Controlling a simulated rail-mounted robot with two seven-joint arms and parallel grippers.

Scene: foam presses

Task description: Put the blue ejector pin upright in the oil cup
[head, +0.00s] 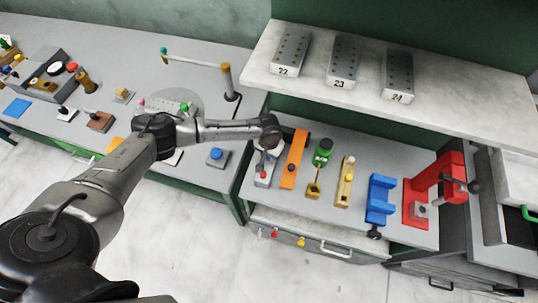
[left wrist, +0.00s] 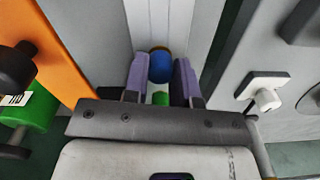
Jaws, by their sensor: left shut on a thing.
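My left gripper (left wrist: 160,80) reaches in over the grey work surface, and its two purple fingers are shut on a rounded blue piece, which I take to be the blue ejector pin (left wrist: 160,66). A brownish rim shows just beyond the blue piece, and a small green patch (left wrist: 160,98) shows between the fingers on the near side. In the head view the gripper is mostly hidden by my own wrist, above the grey device at the left end of the right bench. I cannot make out which thing is the oil cup. My right gripper is not in view.
An orange plate (head: 295,158), a green-topped tool (head: 323,150), a yellow block (head: 346,182), a blue stand (head: 380,198) and a red press (head: 420,192) stand in a row on the bench. A pale shelf (head: 440,116) with numbered blocks overhangs behind them.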

